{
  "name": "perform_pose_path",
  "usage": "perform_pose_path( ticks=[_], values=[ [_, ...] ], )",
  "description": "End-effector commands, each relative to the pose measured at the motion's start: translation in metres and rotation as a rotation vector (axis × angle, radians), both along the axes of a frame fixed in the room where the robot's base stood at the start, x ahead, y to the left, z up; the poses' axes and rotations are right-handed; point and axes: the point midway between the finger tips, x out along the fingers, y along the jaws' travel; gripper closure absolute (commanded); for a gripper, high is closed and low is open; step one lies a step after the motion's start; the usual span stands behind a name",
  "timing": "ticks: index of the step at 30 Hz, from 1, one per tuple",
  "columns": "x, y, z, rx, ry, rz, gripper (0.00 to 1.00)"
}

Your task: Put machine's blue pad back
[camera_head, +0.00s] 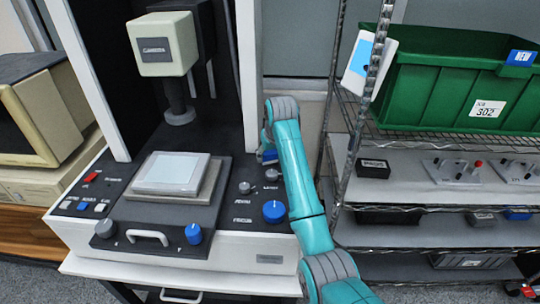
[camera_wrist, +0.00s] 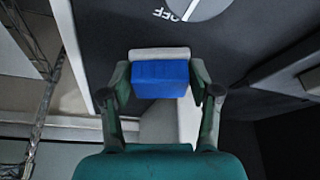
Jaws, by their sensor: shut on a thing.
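The machine (camera_head: 240,245) is a white and black gantry unit with a cream head above a stage. My gripper (camera_wrist: 160,72) is shut on a blue block-shaped pad (camera_wrist: 160,81), with a finger on each side. A light grey piece (camera_wrist: 160,53) shows just beyond the pad; I cannot tell whether they are joined. In the head view, a bit of the blue pad (camera_head: 269,155) shows by the machine's right upright, above the right knobs. My arm hides most of that area. I cannot tell whether the pad touches the machine.
The stage (camera_head: 205,195) carries a pale square plate (camera_head: 172,170). Blue knobs (camera_head: 274,211) and a white handle (camera_head: 148,236) stick up on the front panel. A wire shelf (camera_head: 460,225) with a green bin (camera_head: 460,80) stands close on the right. A beige box (camera_head: 40,110) is at left.

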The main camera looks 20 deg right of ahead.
Motion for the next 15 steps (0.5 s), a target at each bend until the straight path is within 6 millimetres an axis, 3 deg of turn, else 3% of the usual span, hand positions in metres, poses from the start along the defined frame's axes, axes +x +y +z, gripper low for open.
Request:
perform_pose_path(
  ticks=[11,12,15],
  values=[
    [0.0002,0.0000,-0.0052,0.000,-0.001,0.000,0.71],
    [0.0002,0.0000,-0.0053,0.000,-0.001,0.000,0.33],
    [0.0002,0.0000,-0.0052,0.000,-0.001,0.000,0.13]
  ],
)
